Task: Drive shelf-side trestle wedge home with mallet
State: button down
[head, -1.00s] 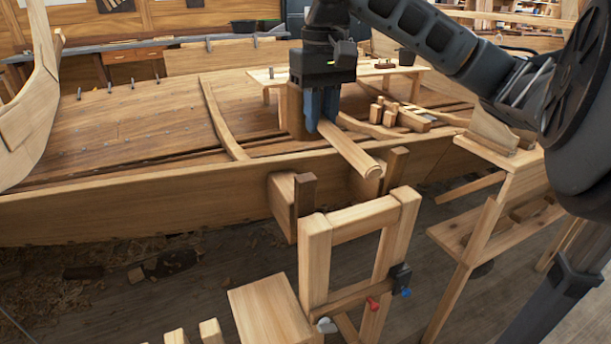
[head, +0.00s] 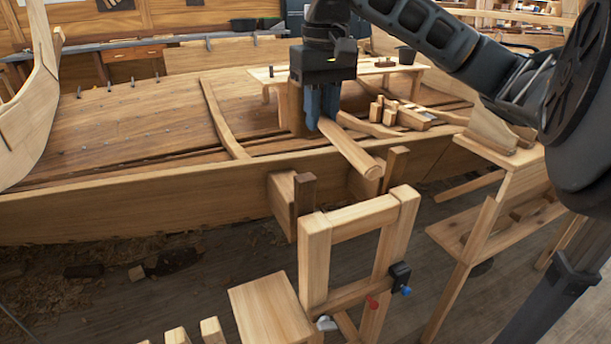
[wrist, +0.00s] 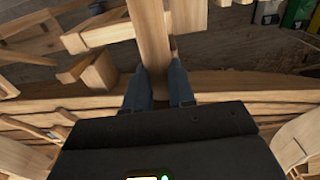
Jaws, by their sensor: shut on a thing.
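My gripper (head: 322,125) is shut on the mallet's pale handle (head: 350,150), above the near edge of the hull. The handle slopes towards the camera, down to the right. A wooden block (head: 295,110) behind the fingers looks like the mallet head. In the wrist view the handle (wrist: 150,40) runs up between the fingers (wrist: 155,88).
A wooden trestle frame (head: 313,260) with a clamp (head: 400,276) stands in front of the hull (head: 130,205). A shelved wooden stand (head: 500,235) is at the right. Small blocks (head: 385,110) lie in the hull. Floor at the lower left has scattered shavings.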

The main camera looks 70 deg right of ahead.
jog(key=shift+w+f+p, duration=0.1)
jog(key=shift+f+p, duration=0.15)
jog(key=shift+p, duration=0.2)
jog(key=shift+w+d+f+g+y+p, duration=0.2)
jog(key=shift+f+g+y+p, duration=0.2)
jog(key=shift+f+y+p, duration=0.25)
notch_tip(320, 180, down, 8)
notch_tip(320, 180, up, 8)
jog(key=shift+d+r, duration=0.1)
jog(key=shift+r, duration=0.15)
jog(key=shift+f, duration=0.25)
